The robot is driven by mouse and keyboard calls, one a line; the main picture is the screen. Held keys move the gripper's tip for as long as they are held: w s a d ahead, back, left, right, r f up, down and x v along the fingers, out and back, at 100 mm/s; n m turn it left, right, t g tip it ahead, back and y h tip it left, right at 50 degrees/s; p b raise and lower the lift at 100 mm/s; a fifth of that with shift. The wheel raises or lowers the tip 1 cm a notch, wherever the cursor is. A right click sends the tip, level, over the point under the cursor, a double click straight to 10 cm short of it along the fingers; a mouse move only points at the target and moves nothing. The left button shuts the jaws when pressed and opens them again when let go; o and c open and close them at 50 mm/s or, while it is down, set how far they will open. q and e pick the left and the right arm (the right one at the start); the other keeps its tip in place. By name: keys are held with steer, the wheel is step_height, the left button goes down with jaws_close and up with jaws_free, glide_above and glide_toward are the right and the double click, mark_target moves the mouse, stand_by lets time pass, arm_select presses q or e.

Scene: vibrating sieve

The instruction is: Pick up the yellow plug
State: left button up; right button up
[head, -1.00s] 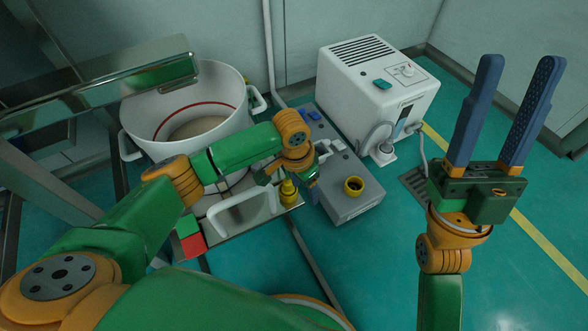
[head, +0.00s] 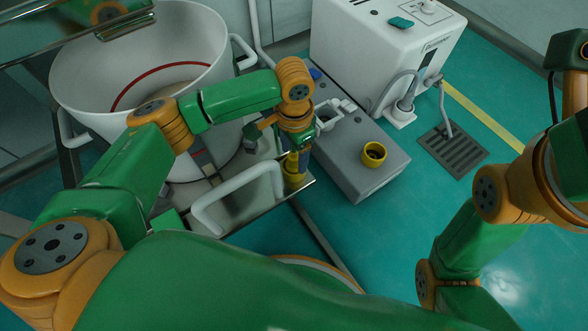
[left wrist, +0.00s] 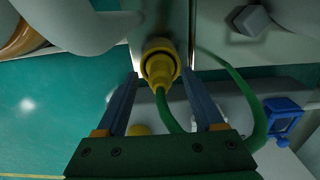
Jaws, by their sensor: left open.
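The yellow plug (left wrist: 160,60) shows in the left wrist view with a green cable running from it. It also shows in the head view (head: 294,180), partly hidden by my left gripper, at the edge of a metal plate. My left gripper (left wrist: 160,75) is open, its two blue fingers on either side of the plug. In the head view my left gripper (head: 298,160) is at the plug, its fingers mostly hidden. I cannot tell whether either finger touches the plug. My right arm is at the right edge of the head view; its fingers are out of view.
A grey box (head: 345,165) with a yellow ring-shaped socket (head: 374,154) stands right of the plug. A white handle (head: 240,195) rises left of it. A large white pot (head: 75,80) and a white machine (head: 370,45) stand behind.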

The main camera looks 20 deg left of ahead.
arm_select(q)
jaws_close()
stand_by(1.4)
